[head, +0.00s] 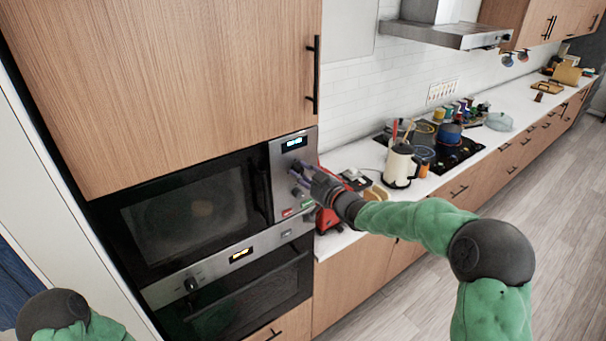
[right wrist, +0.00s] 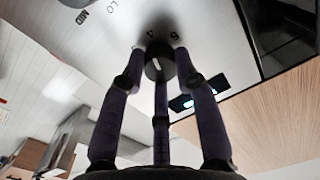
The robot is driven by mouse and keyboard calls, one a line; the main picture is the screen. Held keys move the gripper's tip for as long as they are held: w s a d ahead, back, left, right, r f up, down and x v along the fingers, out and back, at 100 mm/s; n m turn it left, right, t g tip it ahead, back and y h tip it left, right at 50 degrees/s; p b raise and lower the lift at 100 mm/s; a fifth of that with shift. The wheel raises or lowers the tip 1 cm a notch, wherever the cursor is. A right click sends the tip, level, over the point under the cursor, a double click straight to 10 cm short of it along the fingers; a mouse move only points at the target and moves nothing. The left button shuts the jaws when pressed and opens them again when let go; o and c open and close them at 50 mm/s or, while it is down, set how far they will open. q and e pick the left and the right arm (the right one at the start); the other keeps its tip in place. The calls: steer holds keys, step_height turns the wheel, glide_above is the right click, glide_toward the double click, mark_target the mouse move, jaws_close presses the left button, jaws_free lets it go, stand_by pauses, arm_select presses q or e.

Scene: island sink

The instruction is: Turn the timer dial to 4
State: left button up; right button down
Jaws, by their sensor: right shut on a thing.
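The timer dial (right wrist: 159,62) is a small dark round knob on the brushed-metal control panel (head: 286,158) of the microwave. In the right wrist view the three purple-grey fingers of my right gripper (right wrist: 158,72) close around it, with tips at its sides. Digits that look like 4 and 5 are printed beside the dial; its pointer cannot be made out. In the head view my right gripper (head: 298,178) is at the panel below the lit display (head: 294,142) and partly hides the knobs. My left gripper is out of view.
Markings LO and MID show on the panel. A red appliance (head: 326,219) stands close under my right gripper. A cream kettle (head: 400,166) stands on the counter farther right.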

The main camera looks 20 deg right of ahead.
steer(key=c, duration=0.9)
jaws_free()
steer(key=shift+f, duration=0.3)
steer(key=shift+r, duration=0.1)
steer(key=shift+s+r, duration=0.1)
steer(key=v, duration=1.2)
steer(key=shift+d, duration=0.1)
